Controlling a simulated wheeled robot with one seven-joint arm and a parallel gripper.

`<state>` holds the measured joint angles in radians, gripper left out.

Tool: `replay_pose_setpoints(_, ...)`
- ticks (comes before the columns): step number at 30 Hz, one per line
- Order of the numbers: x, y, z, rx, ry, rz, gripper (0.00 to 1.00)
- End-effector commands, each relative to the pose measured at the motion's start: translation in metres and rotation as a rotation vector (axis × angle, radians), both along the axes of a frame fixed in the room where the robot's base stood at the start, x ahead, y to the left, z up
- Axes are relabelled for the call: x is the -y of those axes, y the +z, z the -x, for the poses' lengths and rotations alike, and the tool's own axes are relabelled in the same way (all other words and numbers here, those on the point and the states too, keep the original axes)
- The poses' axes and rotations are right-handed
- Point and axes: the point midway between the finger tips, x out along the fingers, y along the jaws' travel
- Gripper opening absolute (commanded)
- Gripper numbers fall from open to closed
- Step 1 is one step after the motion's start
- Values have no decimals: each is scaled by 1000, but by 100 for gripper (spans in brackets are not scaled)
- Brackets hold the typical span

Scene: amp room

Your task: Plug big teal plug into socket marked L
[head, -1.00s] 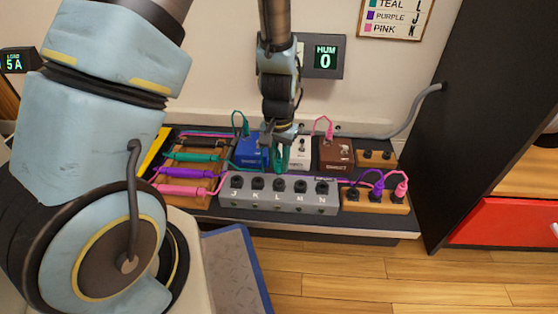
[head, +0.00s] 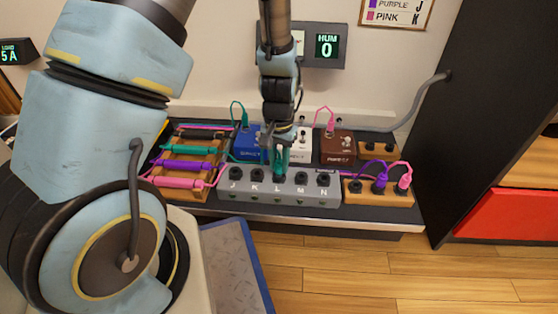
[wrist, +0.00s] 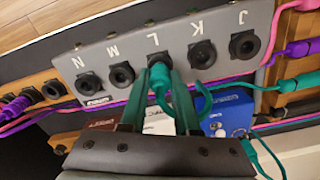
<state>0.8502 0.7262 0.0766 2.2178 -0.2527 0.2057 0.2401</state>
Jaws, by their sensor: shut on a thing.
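The big teal plug (wrist: 159,82) is between the two fingers of my gripper (wrist: 160,75), which is shut on it. In the head view, my gripper (head: 280,148) points down over the grey socket box (head: 306,192), at the socket marked L (head: 277,176). In the wrist view, the plug's front end is at the mouth of socket L (wrist: 156,60), in line with it. I cannot tell how deep it sits. The teal cable (wrist: 205,98) loops off to the right from the plug.
Sockets K (wrist: 202,54) and M (wrist: 121,75) flank L. A blue pedal (head: 247,145), a white pedal (head: 299,142) and a brown pedal (head: 338,147) stand behind the box. A wooden rack (head: 184,190) of cables is left; purple and pink plugs sit right. The HUM display (head: 327,45) reads 0.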

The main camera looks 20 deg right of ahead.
Motion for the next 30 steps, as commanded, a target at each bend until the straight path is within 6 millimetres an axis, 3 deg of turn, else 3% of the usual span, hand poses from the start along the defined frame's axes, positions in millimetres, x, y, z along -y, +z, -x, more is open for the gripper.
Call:
replay_pose_setpoints(13, 0, 0, 0, 1, 0, 1, 0)
replay_pose_setpoints(14, 0, 0, 0, 1, 0, 1, 31)
replay_pose_setpoints(15, 0, 0, 0, 1, 0, 1, 36)
replay_pose_setpoints(23, 0, 0, 0, 1, 0, 1, 65)
replay_pose_setpoints(30, 0, 0, 0, 1, 0, 1, 65)
